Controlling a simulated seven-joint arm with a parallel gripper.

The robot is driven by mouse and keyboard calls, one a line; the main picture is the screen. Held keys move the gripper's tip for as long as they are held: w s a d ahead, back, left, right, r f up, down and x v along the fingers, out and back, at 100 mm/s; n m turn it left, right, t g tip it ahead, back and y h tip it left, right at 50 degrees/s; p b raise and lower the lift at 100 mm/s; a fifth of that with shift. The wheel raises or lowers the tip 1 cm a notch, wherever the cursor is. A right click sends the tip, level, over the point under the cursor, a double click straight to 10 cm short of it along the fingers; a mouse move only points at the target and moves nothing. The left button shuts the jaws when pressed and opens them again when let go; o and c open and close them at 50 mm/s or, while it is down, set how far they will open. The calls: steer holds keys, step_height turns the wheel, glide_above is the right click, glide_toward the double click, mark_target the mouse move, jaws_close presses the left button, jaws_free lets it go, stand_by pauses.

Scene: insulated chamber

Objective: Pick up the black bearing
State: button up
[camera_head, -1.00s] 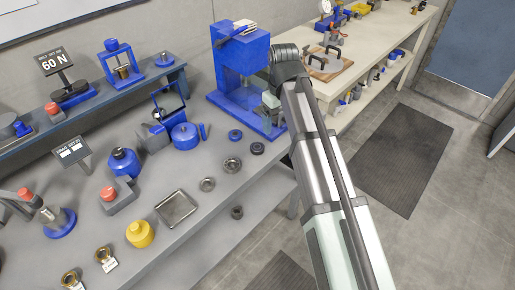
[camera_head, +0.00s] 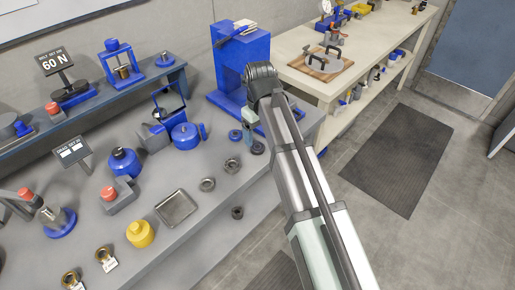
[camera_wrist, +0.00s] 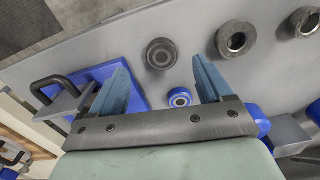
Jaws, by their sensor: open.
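The black bearing (camera_wrist: 160,54) lies flat on the grey bench, just beyond the fingertips in the wrist view. In the head view the bearing (camera_head: 259,148) is partly hidden by my gripper (camera_head: 250,138), which is over the bench beside it. My gripper (camera_wrist: 160,70) is open in the wrist view, with nothing held between its fingers. A blue-ringed bearing (camera_wrist: 180,97) shows between the fingers in that view, lying on the bench below; it also shows in the head view (camera_head: 235,135), left of my gripper.
Steel rings (camera_head: 232,164) (camera_head: 208,184) lie left of the black bearing, and a metal tray (camera_head: 177,208) lies farther left. A blue press (camera_head: 240,62) stands behind my gripper. The bench's front edge is close by. A dark ring (camera_head: 237,213) is below that edge.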

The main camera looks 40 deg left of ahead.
mark_target(258, 147)
steer(key=shift+f, duration=2.75)
steer(key=shift+a, duration=0.1)
steer(key=shift+c, duration=0.3)
steer(key=c, duration=1.1)
